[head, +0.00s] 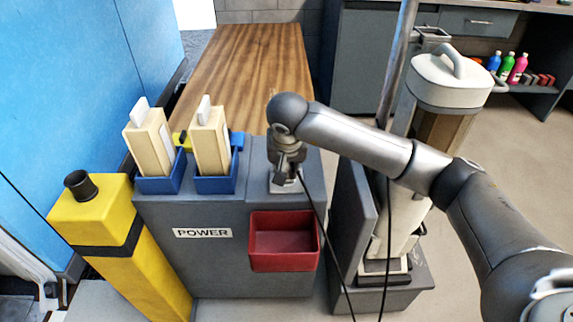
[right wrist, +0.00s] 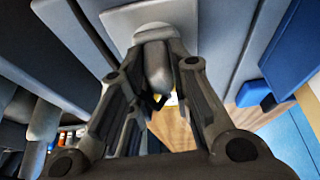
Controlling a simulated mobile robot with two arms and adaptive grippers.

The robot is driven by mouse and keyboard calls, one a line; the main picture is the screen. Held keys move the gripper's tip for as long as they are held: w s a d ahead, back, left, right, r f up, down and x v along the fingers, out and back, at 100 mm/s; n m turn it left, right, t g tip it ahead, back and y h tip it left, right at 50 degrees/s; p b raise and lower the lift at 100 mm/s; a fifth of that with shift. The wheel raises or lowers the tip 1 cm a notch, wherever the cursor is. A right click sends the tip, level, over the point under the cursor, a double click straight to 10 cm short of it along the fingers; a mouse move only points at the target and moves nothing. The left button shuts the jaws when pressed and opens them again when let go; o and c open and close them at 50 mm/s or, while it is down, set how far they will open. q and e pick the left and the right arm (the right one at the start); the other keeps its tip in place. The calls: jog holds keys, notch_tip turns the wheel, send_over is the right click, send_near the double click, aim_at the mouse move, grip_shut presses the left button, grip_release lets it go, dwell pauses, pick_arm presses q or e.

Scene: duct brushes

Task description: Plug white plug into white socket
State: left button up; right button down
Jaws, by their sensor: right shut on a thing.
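My right gripper (head: 287,168) is over the top right of the grey POWER cabinet (head: 200,262), pointing down. In the right wrist view its fingers (right wrist: 155,98) are shut on a pale grey-white plug (right wrist: 158,66). A black cable (head: 318,228) runs down from the gripper. The white socket (head: 283,186) is a pale plate on the cabinet, directly under the gripper; a pale rounded piece (right wrist: 153,30) shows beyond the plug in the wrist view. The gripper hides the contact, so I cannot tell whether the plug is seated. My left gripper is out of view.
Two cream blocks stand in blue holders (head: 215,184) on the cabinet's left. A red bin (head: 284,246) hangs on its front. A yellow post (head: 100,228) stands at left, a wooden table (head: 240,65) behind. A tall white-topped device (head: 450,78) stands at right.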

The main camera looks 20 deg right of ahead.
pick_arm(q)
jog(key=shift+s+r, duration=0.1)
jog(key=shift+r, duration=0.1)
pick_arm(e)
jog(key=shift+f, duration=0.1)
jog(key=c, duration=1.3)
grip_release()
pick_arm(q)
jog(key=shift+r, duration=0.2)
pick_arm(e)
jog(key=shift+o, duration=0.2)
jog(key=shift+s+r, duration=0.15)
jog(key=shift+r, duration=0.3)
jog(key=v, duration=1.1)
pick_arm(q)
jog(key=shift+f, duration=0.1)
pick_arm(e)
jog(key=shift+s+f, duration=0.1)
jog(key=shift+s, duration=0.05)
